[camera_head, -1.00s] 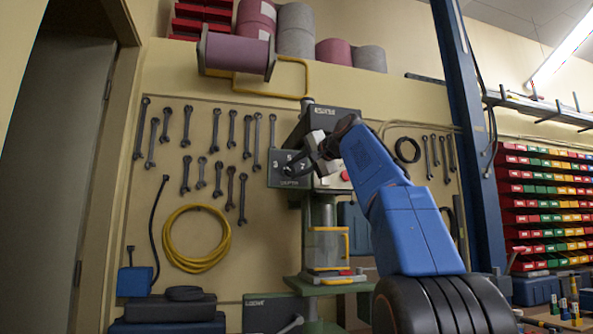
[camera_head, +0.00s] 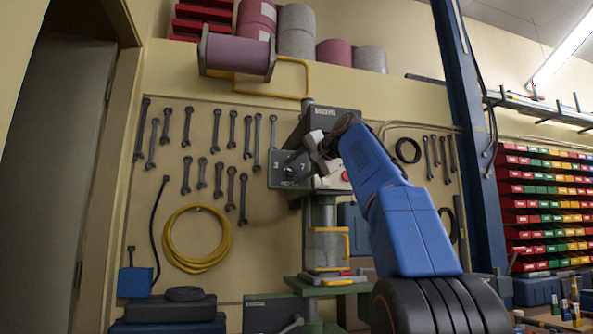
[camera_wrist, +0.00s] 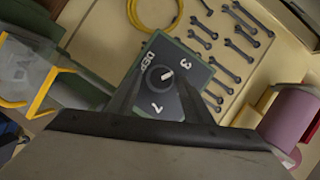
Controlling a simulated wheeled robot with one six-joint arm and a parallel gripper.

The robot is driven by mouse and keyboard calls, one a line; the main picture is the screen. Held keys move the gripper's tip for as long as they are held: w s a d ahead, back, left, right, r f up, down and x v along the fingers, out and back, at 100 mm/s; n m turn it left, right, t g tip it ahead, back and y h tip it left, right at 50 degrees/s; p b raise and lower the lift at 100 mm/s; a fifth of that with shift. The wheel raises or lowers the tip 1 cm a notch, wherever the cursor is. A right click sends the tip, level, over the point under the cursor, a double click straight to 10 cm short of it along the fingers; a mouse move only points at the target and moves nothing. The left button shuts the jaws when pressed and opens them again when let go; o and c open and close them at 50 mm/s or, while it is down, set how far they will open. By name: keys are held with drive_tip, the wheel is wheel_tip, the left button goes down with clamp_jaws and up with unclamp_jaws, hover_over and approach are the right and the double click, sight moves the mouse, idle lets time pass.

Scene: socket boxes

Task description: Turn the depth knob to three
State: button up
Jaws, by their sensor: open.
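The depth knob (camera_wrist: 160,79) is a round dark dial on a dark control panel (camera_wrist: 166,52) with a green edge. In the wrist view its white pointer mark aims toward the printed 3. The 7 is also readable, and part of the DEPTH label shows. The 5 is hidden behind a finger. My gripper (camera_wrist: 160,88) is open, with one finger on each side of the knob in that view; I cannot tell whether either touches it. In the head view my gripper (camera_head: 307,160) is at the right part of the panel, next to the knob (camera_head: 288,172).
The panel is on a green drill press (camera_head: 320,215) with a red button (camera_head: 345,176) right of the knob. Wrenches (camera_head: 217,130) and a yellow cable coil (camera_head: 197,240) hang on the wall board. A blue post (camera_head: 465,120) stands to the right.

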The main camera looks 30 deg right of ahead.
drive_tip(key=s+d+r, duration=0.1)
drive_tip(key=s+r, duration=0.2)
drive_tip(key=s, duration=1.4)
drive_tip(key=shift+d, duration=0.15)
drive_tip(key=s+a+f+n+g, duration=0.15)
drive_tip(key=a+f, duration=0.25)
drive_tip(key=f, duration=0.8)
drive_tip(key=a+f+n+g, duration=0.1)
drive_tip(key=a+f+g, duration=0.3)
drive_tip(key=f, duration=0.7)
drive_tip(key=s+a+f+n+g, duration=0.15)
drive_tip(key=a+f, duration=0.35)
drive_tip(key=f, duration=0.7)
drive_tip(key=s+a+f+n+g, duration=0.1)
drive_tip(key=s+f, duration=0.5)
drive_tip(key=f, duration=0.7)
drive_tip(key=s+a+f+n+g, duration=0.1)
drive_tip(key=s+a+f+n, duration=0.3)
drive_tip(key=f, duration=0.9)
drive_tip(key=s+a+f+n+g+h, duration=0.1)
drive_tip(key=s+a+f+n+g, duration=0.1)
drive_tip(key=s+f, duration=0.6)
wheel_tip(320, 180, down, 6)
drive_tip(key=shift+s+a+r+n, duration=0.1)
drive_tip(key=shift+s+a+n, duration=0.25)
drive_tip(key=shift+n, duration=0.25)
